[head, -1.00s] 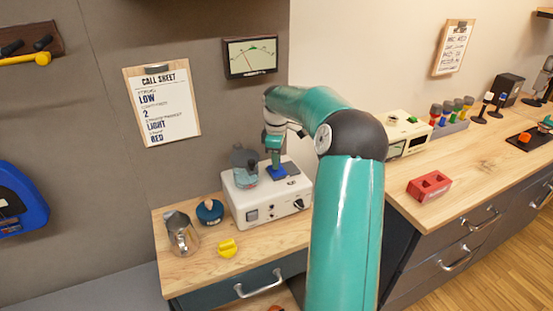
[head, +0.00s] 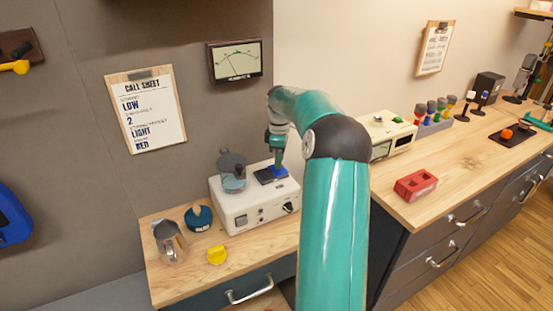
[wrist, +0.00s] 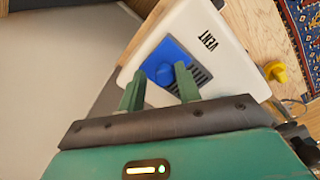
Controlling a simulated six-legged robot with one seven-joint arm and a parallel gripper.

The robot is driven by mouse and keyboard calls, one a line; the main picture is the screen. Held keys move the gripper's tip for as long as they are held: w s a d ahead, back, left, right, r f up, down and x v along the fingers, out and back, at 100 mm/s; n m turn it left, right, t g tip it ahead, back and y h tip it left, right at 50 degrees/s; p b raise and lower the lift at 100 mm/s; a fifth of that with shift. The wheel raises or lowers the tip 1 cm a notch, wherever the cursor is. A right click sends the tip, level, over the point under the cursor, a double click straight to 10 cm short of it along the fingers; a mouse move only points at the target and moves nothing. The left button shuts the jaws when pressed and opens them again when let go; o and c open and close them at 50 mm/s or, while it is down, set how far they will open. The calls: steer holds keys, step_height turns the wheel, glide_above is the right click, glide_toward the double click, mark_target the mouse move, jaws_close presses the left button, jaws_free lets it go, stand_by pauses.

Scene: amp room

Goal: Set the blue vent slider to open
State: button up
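The blue vent slider (head: 280,170) is on top of the white box (head: 246,212). A dark slotted grille (head: 266,178) shows uncovered to its left. In the wrist view the blue slider (wrist: 160,52) has a round blue knob, and the grille (wrist: 203,78) lies bare beside it, near the VENT label. My gripper (wrist: 156,76) is at the slider, its two green fingers apart, with the knob between or just beyond their tips, closer to the right finger. I cannot tell whether a finger touches it. In the head view my gripper (head: 278,168) comes down onto the slider.
A clear vessel (head: 232,172) stands on the box, left of my gripper. A metal jug (head: 170,243), a dark blue round item (head: 198,217) and a yellow piece (head: 217,255) are on the bench. A call sheet (head: 146,112) hangs behind. A red block (head: 415,185) lies on the right counter.

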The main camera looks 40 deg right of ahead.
steer(key=shift+o, duration=0.5)
steer(key=shift+a, duration=0.15)
step_height(320, 180, up, 14)
stand_by(0.5)
